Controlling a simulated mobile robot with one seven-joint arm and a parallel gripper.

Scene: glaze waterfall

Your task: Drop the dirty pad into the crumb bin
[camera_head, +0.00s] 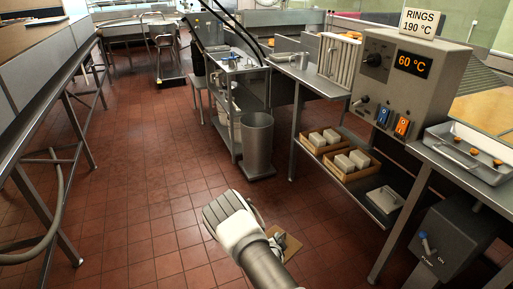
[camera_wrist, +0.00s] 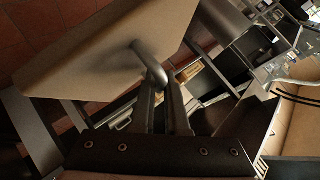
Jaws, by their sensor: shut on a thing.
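My gripper (camera_wrist: 161,88) is shut on the grey handle of the pad (camera_wrist: 95,55), a beige slab with rounded edges in the wrist view. In the head view, only a tan part of the pad (camera_head: 292,246) shows beside my arm, above the tiled floor. My gripper there is mostly hidden behind the wrist. A grey open-topped round bin (camera_head: 257,148), which looks like the crumb bin, stands on the floor beyond my arm. The pad is apart from it, nearer to me. The inside of the bin is mostly hidden.
A steel table with a control box (camera_head: 410,85) and a lower shelf of cartons (camera_head: 345,165) stands at right. A steel cart (camera_head: 237,95) stands behind the bin. A long counter (camera_head: 45,75) runs along the left. The tiled floor (camera_head: 140,165) between is clear.

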